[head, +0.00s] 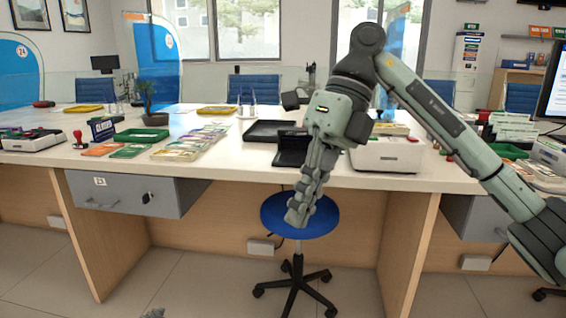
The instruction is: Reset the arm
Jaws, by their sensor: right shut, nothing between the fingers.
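My right arm comes in from the right, bends at a dark elbow joint and hangs down in front of the counter (345,181). My right gripper (297,216) points downward over the blue stool seat (322,222) in the picture, its fingers together with nothing between them. It overlaps the counter's front edge in the view; its exact distance from the counter and stool cannot be told. The arm partly hides a black tray and the card machine behind it. My left gripper does not show clearly; only a small grey piece appears at the bottom edge.
A white machine (388,157) stands right of my gripper on the counter. A grey drawer (122,193) juts out below. A monitor (555,85) stands far right.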

